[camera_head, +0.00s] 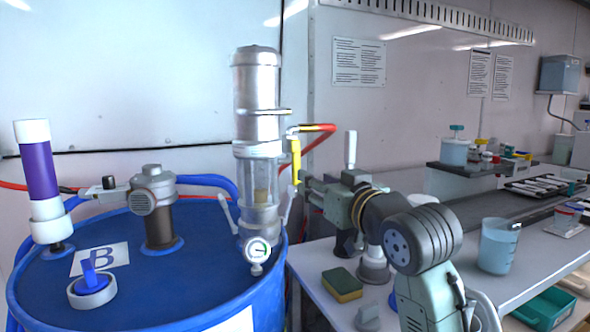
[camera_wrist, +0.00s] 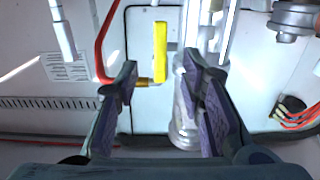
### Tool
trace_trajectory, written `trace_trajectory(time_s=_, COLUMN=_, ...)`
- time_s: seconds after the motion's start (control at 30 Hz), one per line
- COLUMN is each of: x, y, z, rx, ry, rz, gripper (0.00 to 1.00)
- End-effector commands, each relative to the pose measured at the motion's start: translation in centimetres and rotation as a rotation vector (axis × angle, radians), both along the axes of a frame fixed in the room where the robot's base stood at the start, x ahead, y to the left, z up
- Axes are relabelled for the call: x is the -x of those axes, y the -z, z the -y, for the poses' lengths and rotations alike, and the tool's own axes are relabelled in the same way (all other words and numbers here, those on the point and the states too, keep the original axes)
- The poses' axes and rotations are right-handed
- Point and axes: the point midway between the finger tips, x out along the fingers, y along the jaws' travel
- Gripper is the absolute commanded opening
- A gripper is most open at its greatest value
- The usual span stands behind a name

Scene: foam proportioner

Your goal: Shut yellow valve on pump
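The yellow valve handle (camera_head: 295,160) hangs downward from a fitting at the end of the red hose, right beside the pump (camera_head: 257,95). In the wrist view, which looks upside down, the yellow handle (camera_wrist: 160,52) stands upright in the picture, with a brass fitting (camera_wrist: 146,81) and the red hose at its lower end. My gripper (camera_head: 300,187) is close to the handle's lower end in the head view. In the wrist view my gripper (camera_wrist: 160,75) is open, its purple-padded fingers spread to either side of the handle with visible gaps. Nothing is held.
The pump stands on a blue drum (camera_head: 150,285), with a purple-and-white tube (camera_head: 38,175) and a grey fitting (camera_head: 155,205) on its lid. A bench to the right carries a sponge (camera_head: 342,284) and a beaker (camera_head: 497,246). A white wall is behind.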

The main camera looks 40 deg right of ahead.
Motion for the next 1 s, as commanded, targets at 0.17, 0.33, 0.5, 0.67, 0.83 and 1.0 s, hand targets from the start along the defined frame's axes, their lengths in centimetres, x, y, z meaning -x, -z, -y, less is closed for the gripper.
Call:
trace_trajectory(time_s=0.17, x=-3.5, y=-0.2, z=0.8, rx=-0.001, ry=-0.001, rz=-0.002, gripper=0.36)
trace_trajectory(time_s=0.33, x=-6.3, y=-0.2, z=1.5, rx=-0.001, ry=-0.001, rz=-0.001, gripper=0.36)
trace_trajectory(time_s=0.5, x=-7.8, y=-0.1, z=1.9, rx=0.0, ry=0.0, rz=0.0, gripper=0.36)
trace_trajectory(time_s=0.67, x=-8.2, y=0.0, z=2.0, rx=0.0, ry=0.001, rz=0.001, gripper=0.36)
trace_trajectory(time_s=0.83, x=-8.2, y=0.0, z=1.9, rx=0.0, ry=0.0, rz=0.001, gripper=0.36)
trace_trajectory(time_s=1.0, x=-8.1, y=0.0, z=1.9, rx=0.0, ry=0.0, rz=0.001, gripper=0.25)
